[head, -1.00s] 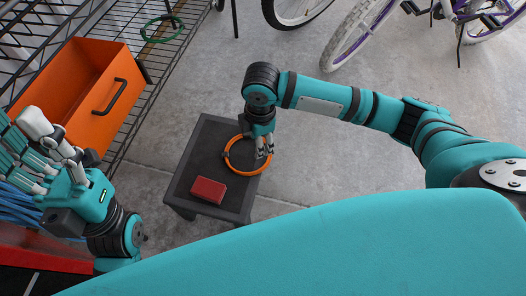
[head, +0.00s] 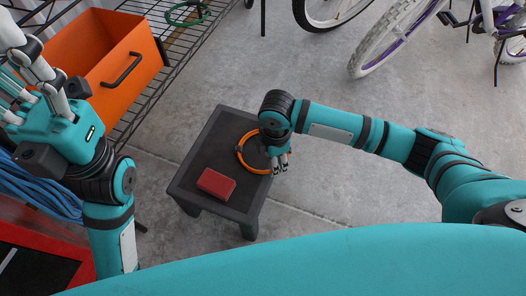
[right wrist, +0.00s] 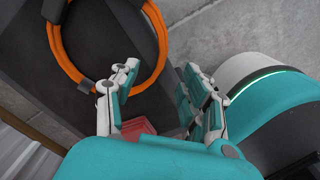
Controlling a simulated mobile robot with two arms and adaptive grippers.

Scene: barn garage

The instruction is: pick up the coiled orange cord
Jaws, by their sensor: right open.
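The coiled orange cord (head: 243,162) lies as a ring on a small dark table, and it also shows in the right wrist view (right wrist: 62,62). Dark bands or clips sit on the ring. My right gripper (head: 280,168) points down over the ring's right side and hides part of it. In the right wrist view the right gripper (right wrist: 160,84) is open and empty, with the ring beyond its fingertips. Whether it touches the cord is unclear. My left gripper (head: 40,75) is raised at the far left, away from the cord; its jaw state is unclear.
The small dark table (head: 200,158) also holds a red box (head: 216,184), near the cord. An orange bin (head: 105,65) and a green coil (head: 188,13) sit on a wire rack at upper left. Bicycles (head: 400,40) stand at the back. Floor right of the table is clear.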

